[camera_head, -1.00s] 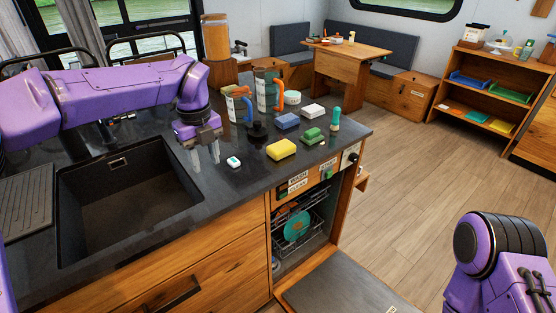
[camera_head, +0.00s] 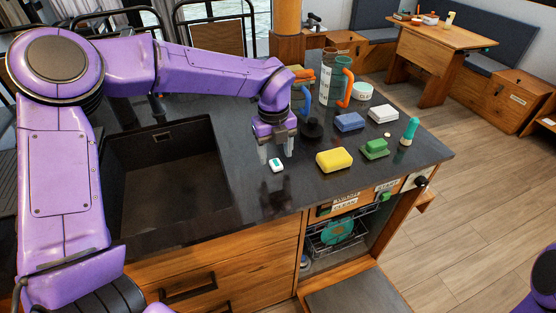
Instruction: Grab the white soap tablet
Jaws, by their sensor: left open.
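The white soap tablet (camera_head: 277,166) is a small white block with a green mark on top. It lies on the dark counter to the right of the sink. My left gripper (camera_head: 276,153) points down with its two grey fingers apart and nothing between them that I can see. Its fingertips are close to the tablet, just behind it in the picture; I cannot tell how high they are above the counter. My right gripper is not in view; only a purple part of my right arm shows at the lower right edge.
A yellow sponge (camera_head: 334,160) lies right of the tablet. Behind are a black round object (camera_head: 312,129), blue block (camera_head: 349,121), green brush (camera_head: 375,148), white block (camera_head: 382,114) and orange-handled jug (camera_head: 331,82). The sink (camera_head: 165,185) is left. An open dishwasher (camera_head: 335,235) is below.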

